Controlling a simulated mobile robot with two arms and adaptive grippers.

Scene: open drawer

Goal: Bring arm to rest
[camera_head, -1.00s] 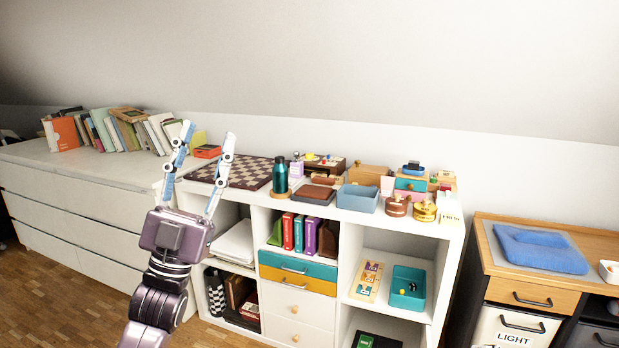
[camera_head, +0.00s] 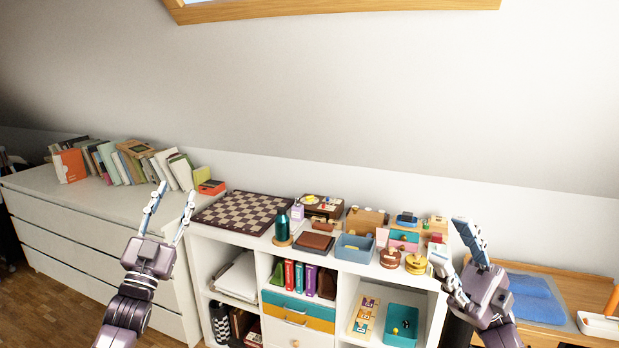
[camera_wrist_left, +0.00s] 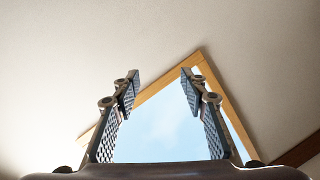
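My left gripper (camera_head: 172,207) is raised, fingers up, in front of the long white dresser on the left in the head view. Its fingers are apart with nothing between them; the left wrist view also shows the open fingers (camera_wrist_left: 158,85), with a skylight and the ceiling beyond. My right gripper (camera_head: 453,248) is raised at the lower right, in front of the shelf's right end. Its fingers are spread apart and nothing shows between them.
A white shelf unit (camera_head: 254,250) holds a chessboard (camera_head: 243,212), a green bottle (camera_head: 282,227), boxes and a teal and orange drawer. The white dresser (camera_head: 60,215) carries a row of books. A wooden desk with a blue item (camera_head: 535,300) stands right.

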